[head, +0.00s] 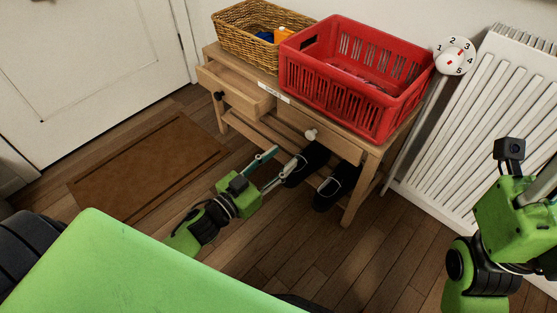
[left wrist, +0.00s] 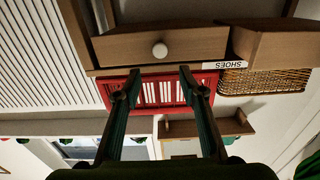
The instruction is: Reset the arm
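My left gripper (head: 276,164) is in front of the wooden shelf table (head: 375,165), low by the shoes. Its two fingers are spread apart with nothing between them. In the left wrist view the left gripper (left wrist: 159,82) also shows open and empty, with the picture upside down. My right gripper (head: 538,188) is at the right edge, in front of the radiator; its fingers are mostly cut off by the frame, so its opening is unclear.
A red crate (head: 340,98) and a wicker basket (head: 240,42) stand on the table. The left drawer (head: 236,90) is pulled out; the white-knobbed drawer (head: 325,140) looks shut. Dark shoes (head: 335,186) are below. A radiator (head: 465,120) stands right. A brown mat (head: 150,170) lies left.

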